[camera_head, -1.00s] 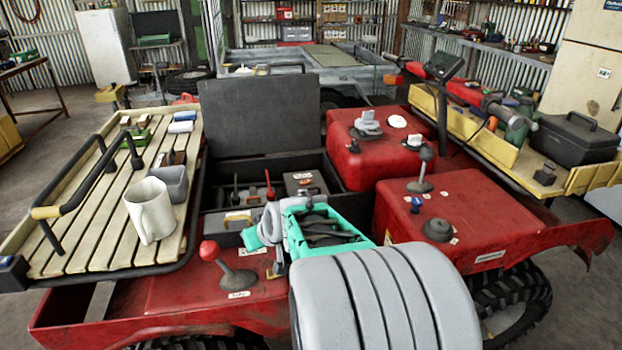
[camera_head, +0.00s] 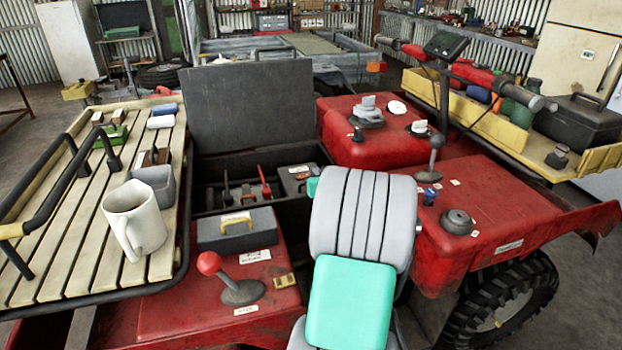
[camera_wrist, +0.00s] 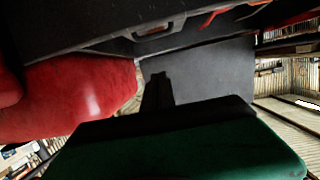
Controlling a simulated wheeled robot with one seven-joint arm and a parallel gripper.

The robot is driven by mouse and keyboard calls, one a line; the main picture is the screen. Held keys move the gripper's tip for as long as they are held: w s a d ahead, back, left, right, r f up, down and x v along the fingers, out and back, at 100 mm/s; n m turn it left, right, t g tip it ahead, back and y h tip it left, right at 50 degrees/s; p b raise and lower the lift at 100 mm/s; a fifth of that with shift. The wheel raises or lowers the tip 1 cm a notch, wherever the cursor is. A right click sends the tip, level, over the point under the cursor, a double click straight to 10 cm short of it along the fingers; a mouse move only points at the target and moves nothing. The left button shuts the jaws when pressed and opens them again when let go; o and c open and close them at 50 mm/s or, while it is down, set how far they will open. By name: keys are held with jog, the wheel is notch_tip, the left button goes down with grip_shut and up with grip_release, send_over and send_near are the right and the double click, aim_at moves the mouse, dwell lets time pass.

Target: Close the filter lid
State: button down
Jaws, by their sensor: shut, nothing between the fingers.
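A large dark flat lid (camera_head: 250,108) stands raised at the back of an open dark compartment (camera_head: 205,195) in the quad's middle. I take this as the filter lid; no label on it can be read. In the head view my grey and teal arm covers the compartment's right part, and my fingers are hidden. In the wrist view my gripper (camera_wrist: 165,80) shows as dark, closed fingers beyond its green body, holding nothing. A dark panel (camera_wrist: 215,65), apparently the lid, lies behind the fingers. I cannot tell whether they touch it.
A slatted rack at left bears a white mug (camera_head: 134,218). A red tank (camera_head: 350,148) and a black-knobbed lever (camera_head: 435,150) stand at right.

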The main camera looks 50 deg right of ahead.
jog(key=x, duration=0.7)
jog(key=shift+w+d+f, duration=0.15)
jog(key=shift+w, duration=0.05)
jog(key=shift+w+d+f, duration=0.2)
jog(key=shift+w+f, duration=0.15)
jog(key=shift+f, duration=0.1)
jog(key=shift+s+a+f, duration=0.25)
jog(key=shift+s+f, duration=0.15)
jog(key=shift+f, duration=0.05)
jog(key=shift+s+a+f, duration=0.2)
jog(key=shift+s+f, duration=0.25)
jog(key=shift+s+a+f, duration=0.15)
jog(key=shift+f, duration=0.2)
